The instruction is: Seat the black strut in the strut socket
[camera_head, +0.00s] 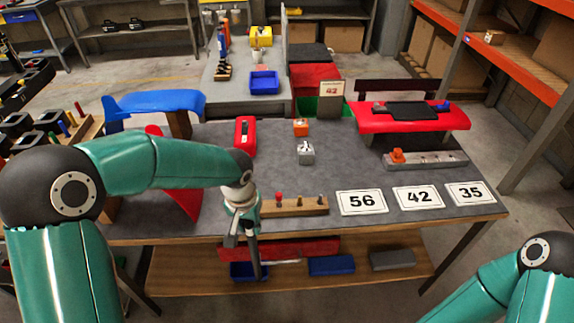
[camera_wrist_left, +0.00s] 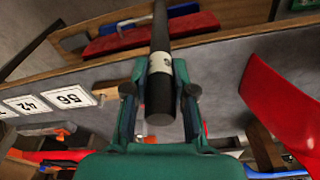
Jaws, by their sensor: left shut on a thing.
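My left gripper (camera_head: 244,232) is shut on the black strut (camera_head: 254,262), at the front edge of the table. The strut is a dark rod with a pale band. In the head view it points down past the table edge, in front of the lower shelf. In the left wrist view the strut (camera_wrist_left: 160,98) lies between both fingers, its near end toward the camera and its far part reaching past the fingertips. I cannot make out which part is the strut socket. My right arm shows at the lower right, but its gripper is out of view.
A wooden block (camera_head: 312,207) with several pegs lies right beside the left gripper. Number cards 56 (camera_head: 361,203), 42 (camera_head: 419,197) and 35 (camera_head: 470,193) lie along the front. A red body panel (camera_head: 440,122) and a grey rail (camera_head: 440,160) stand at the right.

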